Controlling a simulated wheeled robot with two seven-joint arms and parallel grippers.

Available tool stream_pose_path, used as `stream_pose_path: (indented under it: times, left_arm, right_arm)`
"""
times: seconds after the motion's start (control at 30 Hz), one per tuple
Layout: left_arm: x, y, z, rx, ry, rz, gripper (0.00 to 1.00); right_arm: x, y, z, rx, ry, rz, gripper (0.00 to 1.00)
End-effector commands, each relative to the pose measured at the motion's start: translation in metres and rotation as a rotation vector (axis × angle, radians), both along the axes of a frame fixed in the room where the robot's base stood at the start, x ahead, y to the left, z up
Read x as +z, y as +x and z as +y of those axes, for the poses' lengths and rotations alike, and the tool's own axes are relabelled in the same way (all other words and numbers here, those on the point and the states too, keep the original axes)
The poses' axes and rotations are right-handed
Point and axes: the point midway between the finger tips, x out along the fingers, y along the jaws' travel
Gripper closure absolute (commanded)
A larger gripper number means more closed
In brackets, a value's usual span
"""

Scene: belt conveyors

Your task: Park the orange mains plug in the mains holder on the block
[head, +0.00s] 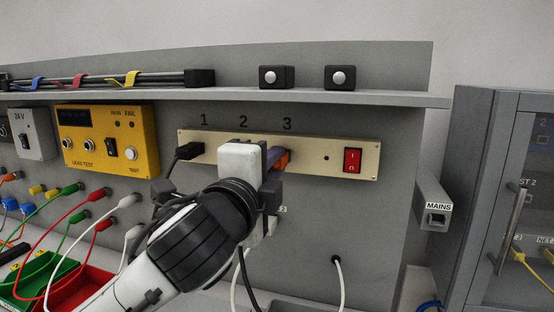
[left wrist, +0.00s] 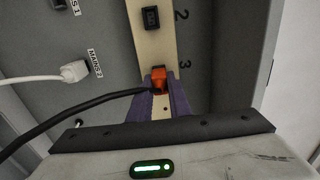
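The orange mains plug (head: 284,160) is at position 3 of the cream socket strip (head: 320,150). In the left wrist view the plug (left wrist: 158,77) sits at the strip with a black cable running off to the left. My left gripper (head: 275,157) is at the plug. In the left wrist view its purple fingers (left wrist: 160,100) lie along both sides of the plug and look closed on it. The mains holder (head: 437,219) is a dark opening under a MAINS label on a grey block (head: 432,190) at the right. My right gripper is not in view.
A black plug (head: 188,151) is at position 1. A red switch (head: 352,160) is on the strip's right end. A shelf (head: 330,97) runs above. A grey cabinet (head: 475,180) stands right of the block. A white plug (left wrist: 74,71) and its cable are near the gripper.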

Motion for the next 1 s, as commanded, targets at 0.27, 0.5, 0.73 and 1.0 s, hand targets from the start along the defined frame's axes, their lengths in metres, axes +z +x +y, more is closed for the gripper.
stream_pose_path:
  times: [0.27, 0.5, 0.73, 1.0]
  left_arm:
    - [0.0, -0.001, 0.0, 0.0, 0.0, -0.001, 1.0]
    - [0.0, -0.003, 0.001, -0.001, 0.0, 0.0, 1.0]
    - [0.0, -0.01, 0.003, -0.001, 0.0, 0.0, 1.0]
    - [0.0, -0.022, 0.007, 0.0, 0.0, 0.0, 1.0]
  right_arm:
    - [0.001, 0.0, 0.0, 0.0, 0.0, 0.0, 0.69]
    - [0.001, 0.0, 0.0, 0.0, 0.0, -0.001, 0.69]
    - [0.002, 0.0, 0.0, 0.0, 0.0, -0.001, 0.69]
    - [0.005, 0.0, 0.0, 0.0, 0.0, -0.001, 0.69]
